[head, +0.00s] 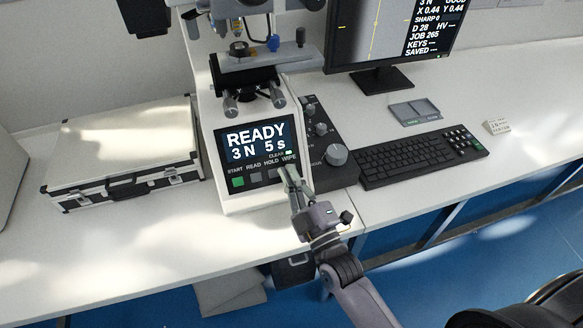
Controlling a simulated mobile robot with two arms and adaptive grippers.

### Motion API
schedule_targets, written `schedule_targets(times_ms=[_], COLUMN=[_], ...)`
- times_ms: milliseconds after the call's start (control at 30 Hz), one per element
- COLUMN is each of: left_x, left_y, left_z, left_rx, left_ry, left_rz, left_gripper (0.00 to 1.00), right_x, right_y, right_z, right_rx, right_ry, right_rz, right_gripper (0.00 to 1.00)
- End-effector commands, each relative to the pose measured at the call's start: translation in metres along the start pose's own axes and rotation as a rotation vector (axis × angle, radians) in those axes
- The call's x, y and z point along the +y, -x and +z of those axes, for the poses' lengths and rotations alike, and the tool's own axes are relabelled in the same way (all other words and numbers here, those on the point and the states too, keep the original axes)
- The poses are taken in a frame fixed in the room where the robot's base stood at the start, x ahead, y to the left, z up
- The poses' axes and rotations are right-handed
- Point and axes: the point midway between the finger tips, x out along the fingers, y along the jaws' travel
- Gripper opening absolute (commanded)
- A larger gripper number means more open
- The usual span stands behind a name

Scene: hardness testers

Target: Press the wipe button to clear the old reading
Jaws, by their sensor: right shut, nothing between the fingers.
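The hardness tester (225,199) stands on the white bench, with a lit display (256,140) that reads READY, 3 N, 5 s and, in small letters, CLEAR. Below it is a row of buttons labelled START, READ, HOLD and WIPE. The START button (238,182) is green. My right gripper (287,172) is shut and empty, with its fingertips at the WIPE end of the row. The fingers hide the wipe button, and I cannot tell whether they touch it. My left gripper is not in view.
A control box with knobs (336,154) stands right of the tester. Further right are a black keyboard (423,158), a monitor (391,40) and a small grey pad (414,111). A silver case (125,160) lies on the left. The bench's front left is clear.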

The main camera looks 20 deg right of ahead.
Motion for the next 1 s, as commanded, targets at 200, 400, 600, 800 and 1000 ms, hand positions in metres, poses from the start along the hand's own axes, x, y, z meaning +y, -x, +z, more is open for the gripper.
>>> schedule_targets(times_ms=[200,400,600,800,1000], left_x=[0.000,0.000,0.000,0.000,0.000], left_y=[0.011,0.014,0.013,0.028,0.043], left_z=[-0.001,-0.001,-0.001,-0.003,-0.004], left_rx=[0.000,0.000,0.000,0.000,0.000], left_ry=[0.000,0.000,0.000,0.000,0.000], left_rz=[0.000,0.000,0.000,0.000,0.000], left_gripper=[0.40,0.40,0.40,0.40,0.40], right_x=[0.006,0.007,0.007,0.017,0.027], right_y=[0.006,0.010,0.010,0.019,0.033], right_z=[-0.006,-0.007,-0.007,-0.016,-0.026], right_rx=[-0.001,0.000,0.000,-0.001,-0.001], right_ry=[0.001,0.000,0.000,0.000,0.000], right_rz=[-0.001,-0.001,-0.001,-0.003,-0.002], right_gripper=[0.00,0.00,0.00,0.00,0.00])
